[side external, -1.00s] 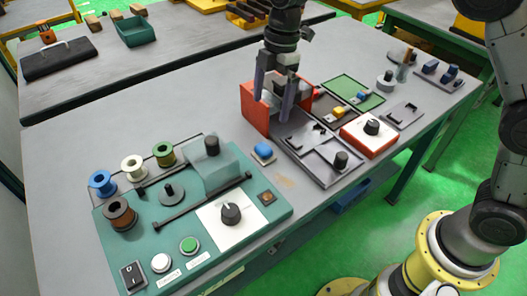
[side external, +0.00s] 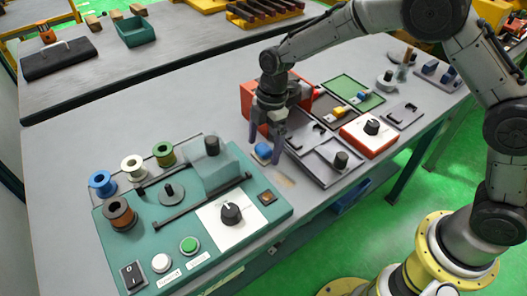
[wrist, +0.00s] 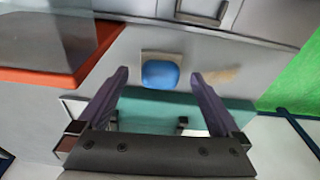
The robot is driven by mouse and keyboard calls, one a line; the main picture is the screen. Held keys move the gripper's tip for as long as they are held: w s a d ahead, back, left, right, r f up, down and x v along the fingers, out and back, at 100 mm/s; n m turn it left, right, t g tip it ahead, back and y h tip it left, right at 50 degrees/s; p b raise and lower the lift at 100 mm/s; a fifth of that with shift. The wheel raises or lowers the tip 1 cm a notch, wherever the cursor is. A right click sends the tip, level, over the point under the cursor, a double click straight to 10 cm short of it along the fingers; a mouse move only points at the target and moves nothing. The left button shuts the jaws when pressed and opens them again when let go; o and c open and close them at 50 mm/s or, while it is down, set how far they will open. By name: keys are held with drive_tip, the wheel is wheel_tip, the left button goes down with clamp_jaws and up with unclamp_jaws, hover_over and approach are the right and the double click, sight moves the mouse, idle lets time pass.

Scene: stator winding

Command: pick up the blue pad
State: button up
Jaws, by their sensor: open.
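The blue pad (side external: 263,151) lies on the grey table between the teal winding unit and the dark fixture plate. In the wrist view the blue pad (wrist: 160,75) shows as a rounded blue top with a beige edge behind it. My gripper (side external: 266,146) is open, pointing down, with its fingers on either side of the pad in the side view. In the wrist view the pad appears centred between the two purple-grey fingertips of my gripper (wrist: 160,75), with a gap on each side. I cannot tell the exact height of the fingertips above the table.
The teal winding unit (side external: 262,214) with spools and knobs stands close on the left. The grey fixture plate (side external: 310,163) and red box (side external: 249,96) are close on the right and behind. A red-sided control box (side external: 368,145) stands farther right.

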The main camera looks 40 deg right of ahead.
drive_tip(key=shift+a+f, duration=0.1)
drive_tip(key=shift+f, duration=0.55)
drive_tip(key=c, duration=1.4)
drive_tip(key=shift+r, duration=0.15)
drive_tip(key=shift+r, duration=0.65)
drive_tip(key=s+d+r, duration=0.1)
drive_tip(key=s+r, duration=0.2)
drive_tip(key=s, duration=0.1)
drive_tip(key=s+d+r, duration=0.2)
drive_tip(key=s+r, duration=0.2)
drive_tip(key=s+d+r, duration=0.2)
drive_tip(key=s+r, duration=0.2)
drive_tip(key=s, duration=0.1)
drive_tip(key=shift+r, duration=0.25)
